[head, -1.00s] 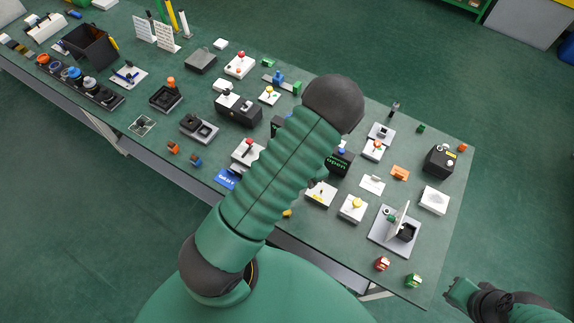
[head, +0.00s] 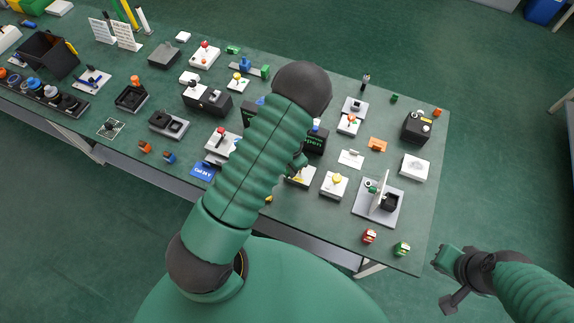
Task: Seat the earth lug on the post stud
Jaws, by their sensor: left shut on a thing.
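My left arm crosses the middle of the head view, and its dark wrist hides most of what is under it. The part of my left gripper (head: 298,162) that shows is a small green piece beside the forearm, low over the table. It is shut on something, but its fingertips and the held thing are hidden. I cannot pick out the earth lug. I cannot tell for sure which fitting is the post stud; a thin dark upright post (head: 365,84) stands by a grey base at the back right. My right gripper (head: 447,281) is off the table's right corner, its jaws unclear.
The table (head: 320,238) is crowded with small fixtures. A grey plate with an upright white panel (head: 384,192) stands near the right front, with a red block (head: 369,236) and a green block (head: 402,249) before it. A black box (head: 416,128) is at the right edge.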

